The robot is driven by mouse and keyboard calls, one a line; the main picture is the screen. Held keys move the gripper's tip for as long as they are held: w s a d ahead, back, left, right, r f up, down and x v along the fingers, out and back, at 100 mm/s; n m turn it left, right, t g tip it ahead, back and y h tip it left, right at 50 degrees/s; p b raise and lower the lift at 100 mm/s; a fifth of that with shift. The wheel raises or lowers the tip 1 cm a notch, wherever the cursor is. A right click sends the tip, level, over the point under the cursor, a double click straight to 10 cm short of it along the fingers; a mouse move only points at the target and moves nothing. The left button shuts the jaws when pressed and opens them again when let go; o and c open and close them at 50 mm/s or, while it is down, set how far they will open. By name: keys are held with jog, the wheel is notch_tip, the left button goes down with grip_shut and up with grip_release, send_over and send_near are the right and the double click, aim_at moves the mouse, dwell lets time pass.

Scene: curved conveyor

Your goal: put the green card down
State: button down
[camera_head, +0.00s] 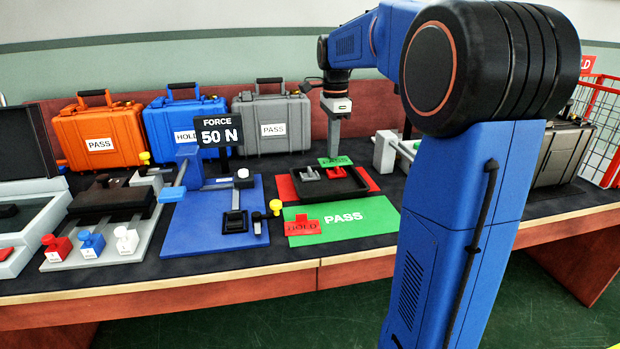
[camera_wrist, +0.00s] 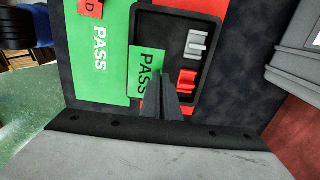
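The green card (camera_head: 336,161), marked PASS, is at the tip of my gripper (camera_head: 333,150), over the back edge of the black tray. In the wrist view the green card (camera_wrist: 146,62) overlaps the tray's side, and the closely spaced fingers (camera_wrist: 163,85) pinch its edge. I cannot tell how high the card is above the surface. A red card (camera_head: 302,227), marked HOLD, lies on the left part of the green PASS mat (camera_head: 343,232). The black tray (camera_head: 345,196) sits on a red mat (camera_head: 287,188) and holds a grey piece and a red piece.
A blue board (camera_head: 190,240) with a force gauge reading 50 N (camera_head: 219,132) stands left of the mats. Orange (camera_head: 100,135), blue (camera_head: 186,122) and grey cases (camera_head: 272,122) line the back. Red, blue and white stamps stand at left. The green mat's right part is bare.

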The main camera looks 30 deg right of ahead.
send_over(329, 187)
notch_tip(329, 187, down, 6)
jog(key=shift+a+r, duration=0.1)
jog(key=shift+f, duration=2.05)
jog(key=shift+f, duration=0.15)
jog(key=c, duration=2.1)
grip_release()
jog(key=shift+o, duration=0.4)
